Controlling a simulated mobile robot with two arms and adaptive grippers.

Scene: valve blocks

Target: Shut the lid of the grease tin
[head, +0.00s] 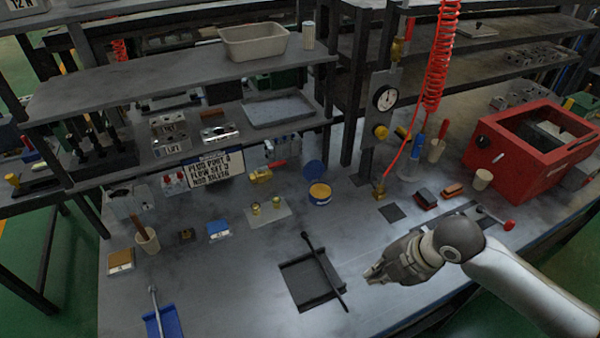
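The grease tin (320,198) stands on the bench near the middle, a small round blue tin with yellow showing at its top. Its blue lid (314,170) is up, tilted open at the tin's back edge. My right gripper (370,276) is over the bench to the right and in front of the tin, clear of it. It points left, and I cannot tell whether its small fingers are apart or together. I see nothing held in it. My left gripper is not in view.
A black tray (300,284) with a dark bar across it lies in front of the tin. A small plate with brass fittings (266,209) is left of the tin. A post with a gauge (384,98) and a red coiled hose (436,60) stand behind right. A red toolbox (512,155) is far right.

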